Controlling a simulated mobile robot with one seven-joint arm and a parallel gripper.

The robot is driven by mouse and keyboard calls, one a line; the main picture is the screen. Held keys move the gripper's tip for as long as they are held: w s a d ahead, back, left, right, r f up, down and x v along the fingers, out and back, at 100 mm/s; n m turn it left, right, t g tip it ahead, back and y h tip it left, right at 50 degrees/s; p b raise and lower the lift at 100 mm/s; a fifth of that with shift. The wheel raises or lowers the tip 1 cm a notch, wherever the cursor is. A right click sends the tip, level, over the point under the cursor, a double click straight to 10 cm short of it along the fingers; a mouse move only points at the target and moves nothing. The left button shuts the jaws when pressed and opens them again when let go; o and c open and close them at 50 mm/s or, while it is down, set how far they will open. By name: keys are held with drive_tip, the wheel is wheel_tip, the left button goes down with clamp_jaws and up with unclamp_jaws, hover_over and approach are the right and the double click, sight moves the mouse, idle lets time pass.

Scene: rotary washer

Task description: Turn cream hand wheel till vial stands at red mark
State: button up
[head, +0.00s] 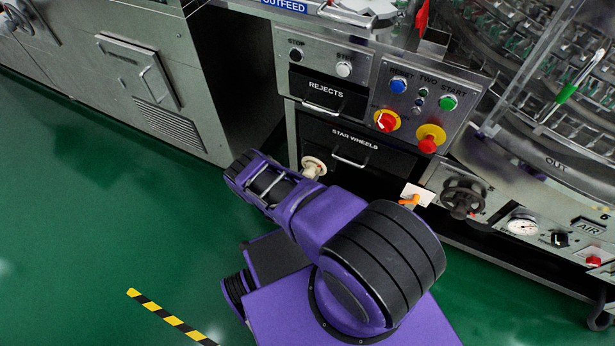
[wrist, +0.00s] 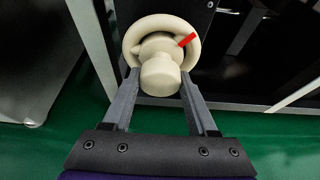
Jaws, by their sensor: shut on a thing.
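The cream hand wheel (wrist: 133,50) fills the top middle of the wrist view, with a round rim, a hub and a knob facing me. A short red bar (wrist: 187,40) lies across its upper right. My gripper (wrist: 160,76) has one finger on each side of the knob and is shut on the wheel. In the head view the wheel (head: 314,164) shows small at the cabinet front, beside my arm, and the gripper's fingers are hidden. A red upright piece (head: 421,16) stands above the panel. I cannot make out the vial or tell which red piece is the mark.
A dark hand wheel (head: 462,198) and a gauge (head: 522,221) are on the machine front to the right. The STAR WHEELS drawer (head: 352,150) has a protruding handle close by. Green floor is open at left, with striped tape (head: 165,315).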

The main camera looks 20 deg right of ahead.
drive_tip(key=shift+m+t+y, duration=0.5)
drive_tip(key=shift+m, duration=0.5)
drive_tip(key=o, duration=1.4)
drive_tip(key=shift+c, duration=0.2)
